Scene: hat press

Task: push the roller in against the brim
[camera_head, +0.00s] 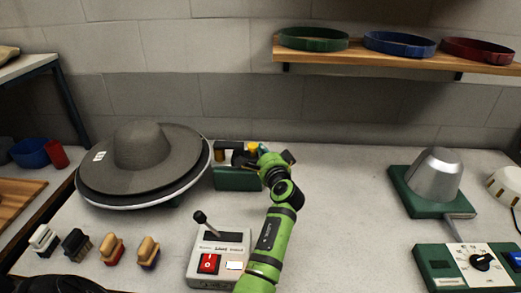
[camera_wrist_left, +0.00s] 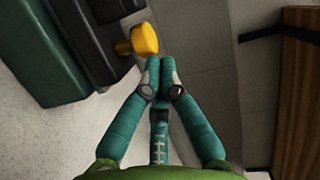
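A grey felt hat (camera_head: 142,148) lies crown up on a wide round disc at the left. A yellow knob (camera_head: 253,147) is at the slide's right end and shows in the left wrist view (camera_wrist_left: 145,39). My left gripper (camera_head: 264,150) is at the knob's right side. Its teal fingers (camera_wrist_left: 160,62) are together, tips beside the knob; contact is unclear.
A control box (camera_head: 220,260) with a black-knobbed lever stands in front of the block. Several brushes (camera_head: 113,249) lie front left. A metal dome (camera_head: 435,174) on a green base and a dial panel (camera_head: 470,265) are at the right. A shelf (camera_head: 390,58) holds hat bands.

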